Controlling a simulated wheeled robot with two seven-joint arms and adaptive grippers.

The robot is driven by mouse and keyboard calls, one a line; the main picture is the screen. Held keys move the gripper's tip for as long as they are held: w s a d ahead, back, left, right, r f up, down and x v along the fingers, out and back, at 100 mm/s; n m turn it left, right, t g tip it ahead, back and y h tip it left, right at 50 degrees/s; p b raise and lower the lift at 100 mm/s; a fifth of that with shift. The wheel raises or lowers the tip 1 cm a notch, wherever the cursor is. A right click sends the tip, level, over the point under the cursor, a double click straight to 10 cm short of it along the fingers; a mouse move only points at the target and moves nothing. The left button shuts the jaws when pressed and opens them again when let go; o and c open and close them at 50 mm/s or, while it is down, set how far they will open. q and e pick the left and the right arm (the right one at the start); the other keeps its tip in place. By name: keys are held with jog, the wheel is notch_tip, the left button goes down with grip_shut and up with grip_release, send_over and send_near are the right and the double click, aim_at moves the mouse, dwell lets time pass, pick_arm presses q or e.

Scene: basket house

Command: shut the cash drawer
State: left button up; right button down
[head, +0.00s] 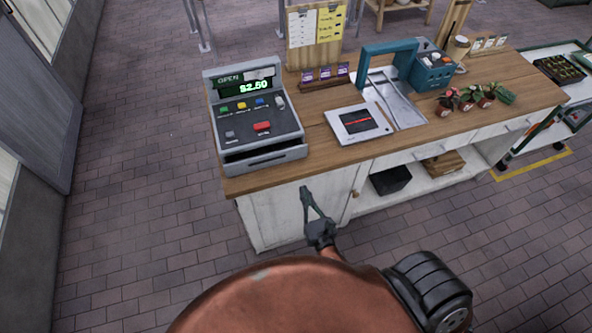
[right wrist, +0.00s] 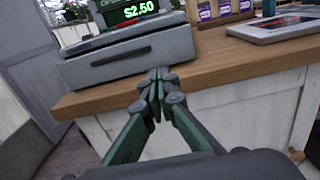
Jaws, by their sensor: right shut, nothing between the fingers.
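The grey cash register (head: 255,112) stands at the left end of the wooden counter, its display reading $2.50. Its cash drawer (head: 265,161) juts out a little at the front, with a dark gap above its front panel. In the right wrist view the drawer front (right wrist: 140,57) faces me, with a dark handle slot. My right gripper (head: 305,190) is in front of the counter, below and to the right of the drawer. In the right wrist view its fingertips (right wrist: 158,75) are together and empty, near the drawer's lower right corner; contact cannot be told. My left gripper is not in view.
The counter (head: 330,160) has a scanner pad (head: 358,123) right of the register, then a teal-handled basket (head: 432,72) and small potted plants (head: 467,98). White cabinet doors are below. Brick floor left of the counter is clear.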

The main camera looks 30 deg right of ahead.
aim_at(290, 156)
jog(key=w+d, duration=0.1)
jog(key=w, duration=0.3)
jog(key=w+p, duration=0.1)
jog(key=w, duration=0.4)
jog(key=w+d+p, duration=0.1)
jog(key=w, duration=0.3)
jog(key=shift+w+d, duration=0.3)
jog(key=shift+d, duration=0.05)
